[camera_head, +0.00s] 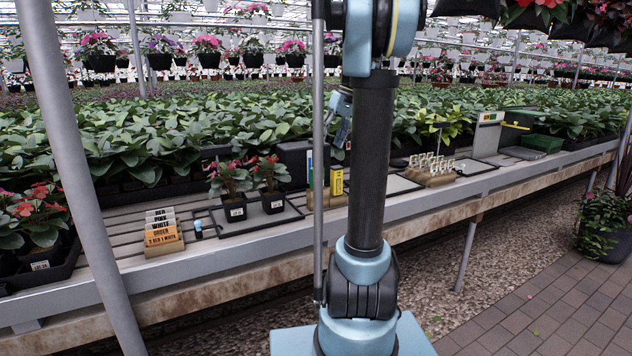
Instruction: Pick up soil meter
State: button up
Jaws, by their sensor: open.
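I cannot tell for sure which thing is the soil meter. A yellow upright piece with dark markings (336,181) stands in a tan holder on the bench, just left of my black arm link. A green-and-white upright strip (310,168) stands left of it. A small blue-and-white item with a dark end (198,229) lies on the slats further left. My gripper (341,134) shows small and partly hidden behind my arm, above the yellow piece and apart from it. It is open, with nothing seen between its fingers.
The slatted bench (217,256) carries an order-card rack (163,232), two potted red flowers (233,193) on a black tray, a block of white labels (432,169) and a green box (541,143). Dense leafy plants stand behind. A grey post (85,190) rises at left. Brick paving (545,300) is clear at right.

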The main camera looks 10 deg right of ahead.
aim_at(319, 167)
jog(key=x, duration=0.7)
jog(key=shift+s, duration=0.1)
jog(key=shift+x, duration=2.75)
jog(key=shift+r, duration=0.1)
jog(key=c, duration=0.7)
jog(key=shift+c, duration=0.2)
